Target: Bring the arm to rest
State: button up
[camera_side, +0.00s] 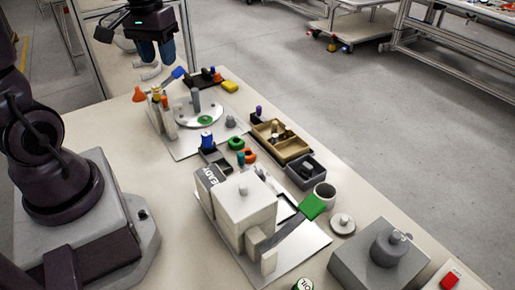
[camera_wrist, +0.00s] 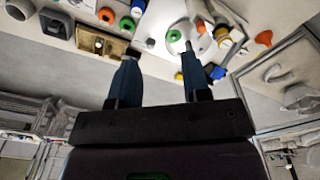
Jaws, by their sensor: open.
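My gripper (camera_side: 157,58) is raised at the upper left of the side view, above the far end of the bench, with its two blue fingers pointing down. In the wrist view my gripper (camera_wrist: 158,65) shows its fingers spread apart, with nothing between them. It touches nothing that I can see. White shell-like pieces (camera_side: 150,71) show just below and behind the fingers; similar pieces (camera_wrist: 297,97) are at the right of the wrist view.
The bench (camera_side: 165,210) holds a round plate fixture (camera_side: 187,118), a tan divided tray (camera_side: 292,151), a grey box fixture (camera_side: 243,212), a green block (camera_side: 312,207) and a red button (camera_side: 449,280). A framed stand (camera_side: 183,30) is beside my gripper. Bench surface nearest my base is clear.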

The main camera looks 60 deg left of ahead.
jog(key=s+d+r+m+t, duration=0.2)
jog(key=d+r+m, duration=0.1)
jog(key=d, duration=0.5)
jog(key=s+d+r+m+t, duration=0.2)
jog(key=d+r+m, duration=0.2)
jog(key=d, duration=0.4)
jog(key=shift+s+r+t, duration=0.25)
jog(key=shift+s+t, duration=0.15)
